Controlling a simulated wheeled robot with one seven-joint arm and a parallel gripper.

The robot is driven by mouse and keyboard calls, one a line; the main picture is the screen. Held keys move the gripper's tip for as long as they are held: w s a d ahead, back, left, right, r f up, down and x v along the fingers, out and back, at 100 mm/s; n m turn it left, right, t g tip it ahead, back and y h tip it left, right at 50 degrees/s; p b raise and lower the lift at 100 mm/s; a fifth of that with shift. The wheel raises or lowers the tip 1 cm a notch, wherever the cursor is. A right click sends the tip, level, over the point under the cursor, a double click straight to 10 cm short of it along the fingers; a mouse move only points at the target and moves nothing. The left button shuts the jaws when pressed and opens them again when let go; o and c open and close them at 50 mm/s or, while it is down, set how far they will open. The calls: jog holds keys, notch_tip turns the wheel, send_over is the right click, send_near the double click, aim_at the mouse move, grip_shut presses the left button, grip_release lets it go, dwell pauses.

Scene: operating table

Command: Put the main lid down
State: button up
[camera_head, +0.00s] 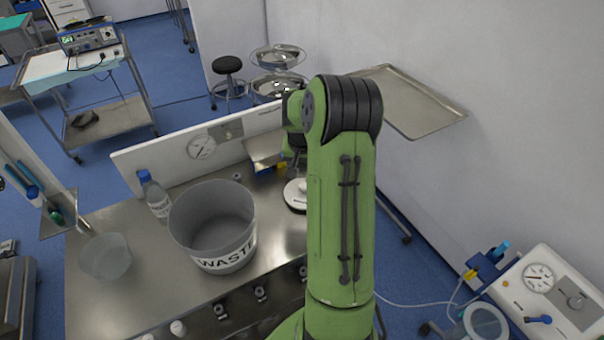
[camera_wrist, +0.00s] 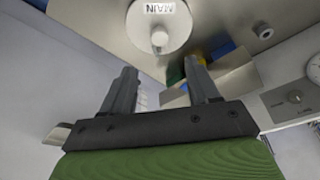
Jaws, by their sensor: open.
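The main lid (camera_head: 294,199) is a round white disc with a raised knob. It appears to lie flat on the steel worktop, and my arm hides its right part in the head view. In the wrist view the lid (camera_wrist: 142,40) shows its knob and a "MAIN" label. My gripper (camera_wrist: 160,70) is open and empty, its two fingers apart and clear of the lid. In the head view the gripper is mostly hidden behind my arm, around the lid's far side.
A grey waste bin (camera_head: 213,222) stands left of the lid, with a bottle (camera_head: 156,196) and a clear bowl (camera_head: 105,258) further left. A small steel tray (camera_head: 264,148) with blue and yellow items is behind the lid. A white panel (camera_head: 165,163) with a gauge edges the worktop.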

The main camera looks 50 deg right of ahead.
jog(key=s+a+r+n+t, duration=0.1)
jog(key=s+a+r+n, duration=0.15)
jog(key=a+r, duration=0.65)
jog(key=s+a+r+n+t, duration=0.1)
jog(key=s+a+r+n, duration=0.15)
jog(key=a+r, duration=0.55)
jog(key=s+a+n+t+y, duration=0.1)
jog(key=s+a+n, duration=0.4)
jog(key=s+a, duration=0.9)
jog(key=shift+t+y, duration=0.4)
jog(key=shift+y, duration=0.3)
jog(key=shift+s+r, duration=0.1)
jog(key=shift+s, duration=0.05)
